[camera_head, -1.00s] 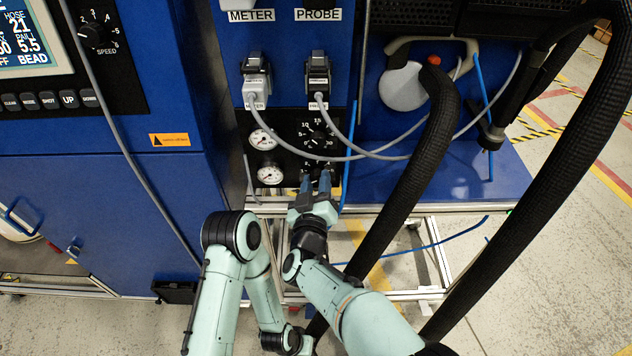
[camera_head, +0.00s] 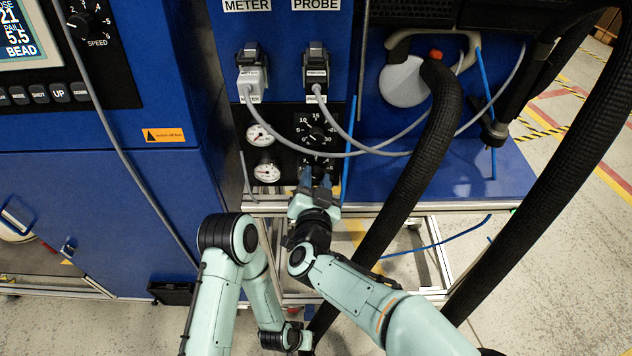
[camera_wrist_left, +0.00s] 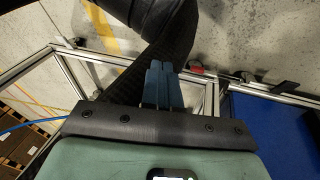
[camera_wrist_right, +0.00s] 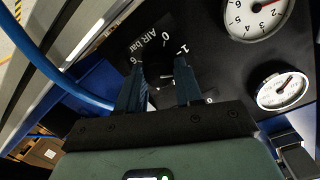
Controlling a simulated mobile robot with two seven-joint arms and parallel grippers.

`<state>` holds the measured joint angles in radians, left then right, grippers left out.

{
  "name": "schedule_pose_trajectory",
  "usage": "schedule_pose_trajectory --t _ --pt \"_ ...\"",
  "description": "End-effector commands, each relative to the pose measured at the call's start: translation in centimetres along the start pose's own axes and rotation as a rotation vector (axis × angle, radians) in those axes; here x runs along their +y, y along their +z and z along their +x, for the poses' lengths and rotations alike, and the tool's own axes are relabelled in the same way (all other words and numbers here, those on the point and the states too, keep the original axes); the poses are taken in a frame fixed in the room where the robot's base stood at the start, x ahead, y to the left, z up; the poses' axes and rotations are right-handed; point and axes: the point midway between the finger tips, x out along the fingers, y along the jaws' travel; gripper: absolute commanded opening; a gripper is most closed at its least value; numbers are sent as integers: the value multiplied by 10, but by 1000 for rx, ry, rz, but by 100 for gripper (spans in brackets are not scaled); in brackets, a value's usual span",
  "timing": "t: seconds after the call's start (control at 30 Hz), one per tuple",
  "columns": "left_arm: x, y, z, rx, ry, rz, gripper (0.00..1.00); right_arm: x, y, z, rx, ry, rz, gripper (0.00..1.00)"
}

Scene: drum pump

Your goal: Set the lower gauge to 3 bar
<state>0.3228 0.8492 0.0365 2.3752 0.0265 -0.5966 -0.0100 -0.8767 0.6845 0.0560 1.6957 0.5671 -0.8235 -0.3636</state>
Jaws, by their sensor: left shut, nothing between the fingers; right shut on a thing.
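The lower gauge (camera_head: 267,173), a small white dial, is on the black panel, left of my right gripper (camera_head: 317,175). In the right wrist view this gauge (camera_wrist_right: 255,17) shows large, upside down and cut by the top edge; its exact reading cannot be told. My right gripper is shut on the lower knob, at the scale marked "AIR bar" (camera_wrist_right: 152,38). My left gripper (camera_wrist_left: 163,72) is shut and empty, pointing at the floor and frame, away from the panel.
The upper gauge (camera_head: 260,135) and upper knob (camera_head: 317,134) are just above. Grey cables (camera_head: 372,148) loop across the panel. A blue hose (camera_head: 349,150) runs close to the right of my right gripper. Thick black hoses (camera_head: 425,150) hang further right.

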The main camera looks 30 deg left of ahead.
Motion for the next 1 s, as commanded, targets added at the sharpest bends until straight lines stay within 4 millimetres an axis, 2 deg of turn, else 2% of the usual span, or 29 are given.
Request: schedule_pose_trajectory --t 0.1,0.6,0.8,1.0 --pt "-3 -9 9 25 -3 -3 0 2 0 1 -8 -7 114 5" --pt "-51 55 44 -172 -88 -53 0 4 1 1 -45 -45 585 5" --pt "-69 82 53 -255 -124 -78 0 4 0 1 -61 -59 764 5" --pt "-80 98 55 -307 -147 -94 0 4 0 0 -73 -71 914 5"
